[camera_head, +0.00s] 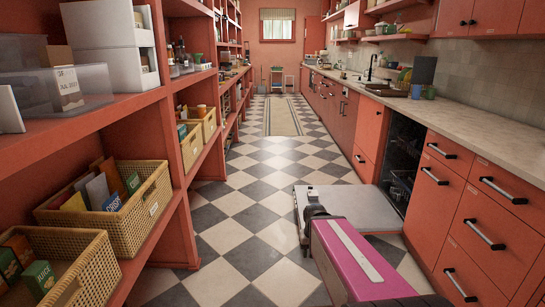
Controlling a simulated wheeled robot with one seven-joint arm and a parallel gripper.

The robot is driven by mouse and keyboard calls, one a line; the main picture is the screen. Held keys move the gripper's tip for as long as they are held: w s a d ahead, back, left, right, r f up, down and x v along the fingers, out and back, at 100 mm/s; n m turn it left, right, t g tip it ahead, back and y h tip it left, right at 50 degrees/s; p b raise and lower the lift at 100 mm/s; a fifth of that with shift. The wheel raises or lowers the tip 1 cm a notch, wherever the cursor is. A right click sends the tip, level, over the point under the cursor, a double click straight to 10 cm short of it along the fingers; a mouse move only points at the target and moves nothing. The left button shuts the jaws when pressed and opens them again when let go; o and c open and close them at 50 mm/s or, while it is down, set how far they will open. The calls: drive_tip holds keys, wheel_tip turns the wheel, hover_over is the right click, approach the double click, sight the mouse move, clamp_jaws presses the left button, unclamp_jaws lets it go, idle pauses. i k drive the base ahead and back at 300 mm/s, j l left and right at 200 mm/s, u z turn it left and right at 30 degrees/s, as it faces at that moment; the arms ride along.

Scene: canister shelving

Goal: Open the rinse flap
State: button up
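The open dishwasher (400,160) is in the right-hand run of red cabinets. Its pale grey door (365,205) is folded down flat over the checkered floor. I cannot make out a rinse flap on the door's inner face; part of that face is hidden by my arm. My magenta arm reaches in from the bottom right. Its dark far end (315,212) overlaps the left part of the door in the picture. The fingers are too small and dark to tell apart, and I cannot tell whether they touch the door.
Red drawers (475,225) with metal handles stand right of the dishwasher, below a pale counter (470,125). Red shelves with wicker baskets (130,215) line the left side. The checkered aisle (240,200) between is clear, with a rug (283,117) farther back.

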sight(311, 192)
drive_tip(key=i+j, duration=0.1)
drive_tip(key=i, duration=2.1)
drive_tip(key=l+z, duration=0.05)
drive_tip(key=l, duration=0.05)
